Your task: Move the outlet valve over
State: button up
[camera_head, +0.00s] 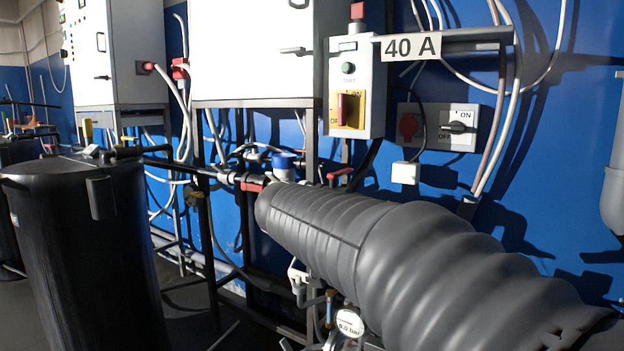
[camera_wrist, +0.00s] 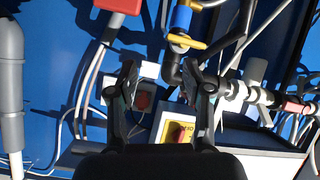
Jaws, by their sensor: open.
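In the wrist view my gripper (camera_wrist: 161,78) is open, with its two dark fingers apart and nothing held between them. Just beyond the fingertips is a blue valve body with a yellow handle (camera_wrist: 187,42) on dark piping. The handle lies apart from the fingers, near the top of the view. I cannot tell for sure whether this is the outlet valve. In the head view, red-handled fittings (camera_head: 340,174) and a blue-and-white fitting (camera_head: 284,164) sit on the pipe run. My gripper does not show in the head view.
A switch box with a yellow panel (camera_head: 347,110) and a white ON/OFF switch (camera_head: 458,128) are on the blue wall. Cables hang nearby. A black tank (camera_head: 80,250) stands at left. A pressure gauge (camera_head: 349,322) is low in the middle. White cabinets (camera_head: 250,50) are above the pipes.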

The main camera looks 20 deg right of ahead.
aim_at(341, 171)
jog(key=w+a+r+m+t+h+b, duration=0.1)
jog(key=w+r+m+t+h+b, duration=0.35)
jog(key=w, duration=1.05)
jog(key=shift+n+g, duration=0.55)
jog(key=r+p+x, duration=0.1)
jog(key=p+x, duration=0.1)
jog(key=x, duration=0.2)
jog(key=p+x, duration=0.2)
jog(key=x, duration=0.3)
jog(key=r+p+x, duration=0.1)
jog(key=p+x, duration=0.1)
jog(key=x, duration=0.2)
jog(key=shift+w+d+r, duration=0.2)
jog(key=shift+w+r, duration=0.15)
jog(key=shift+w, duration=0.1)
jog(key=shift+c, duration=0.3)
grip_shut()
